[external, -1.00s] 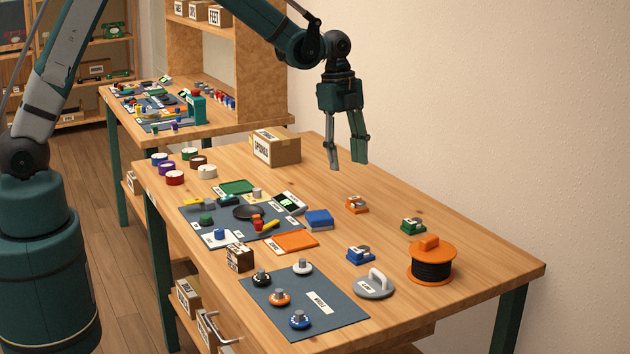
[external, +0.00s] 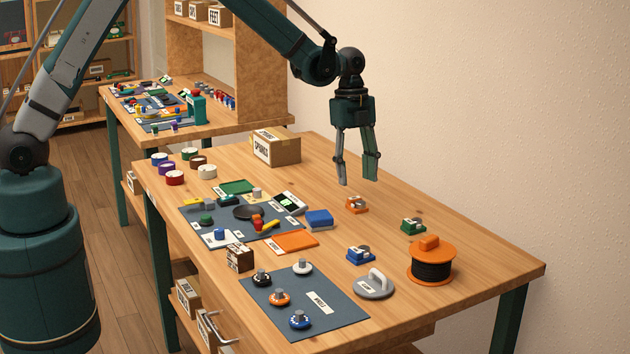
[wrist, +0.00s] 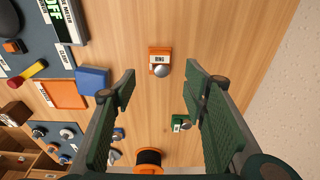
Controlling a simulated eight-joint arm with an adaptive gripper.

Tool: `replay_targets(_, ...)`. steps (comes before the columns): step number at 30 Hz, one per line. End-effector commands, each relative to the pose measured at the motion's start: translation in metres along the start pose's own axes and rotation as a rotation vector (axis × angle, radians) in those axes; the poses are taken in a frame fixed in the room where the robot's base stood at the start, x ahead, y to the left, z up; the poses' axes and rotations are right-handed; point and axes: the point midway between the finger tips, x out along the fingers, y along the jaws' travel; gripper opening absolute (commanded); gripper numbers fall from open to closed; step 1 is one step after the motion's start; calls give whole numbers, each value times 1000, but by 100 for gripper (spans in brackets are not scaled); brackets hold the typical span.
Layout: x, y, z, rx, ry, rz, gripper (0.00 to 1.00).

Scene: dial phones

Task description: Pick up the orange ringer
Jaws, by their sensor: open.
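The orange ringer (external: 356,205) is a small orange block with a grey bell on top, standing on the wooden table. In the wrist view the orange ringer (wrist: 159,61) lies ahead of the fingers, between their lines, with a white label beside its silver bell. My gripper (external: 357,182) is open and empty, above the table and a little above the orange ringer. In the wrist view my gripper (wrist: 160,83) shows its two green-padded fingers wide apart. A green ringer (external: 413,226) and a blue ringer (external: 360,254) stand nearer the camera.
An orange cable spool (external: 431,262) and a grey handled weight (external: 375,285) stand at the front right. A blue block (external: 319,219) and an orange tray (external: 296,242) lie left of the orange ringer. A cardboard box (external: 276,147) stands behind. Table around the orange ringer is clear.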

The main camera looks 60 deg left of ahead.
Motion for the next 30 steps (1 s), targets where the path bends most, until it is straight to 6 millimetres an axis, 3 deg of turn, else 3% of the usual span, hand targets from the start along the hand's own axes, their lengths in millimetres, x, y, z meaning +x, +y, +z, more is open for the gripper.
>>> replay_targets(6,16,0,0,0,0,0,44)
replay_targets(20,22,0,0,0,0,0,44)
replay_targets(30,57,1,2,0,0,0,44)
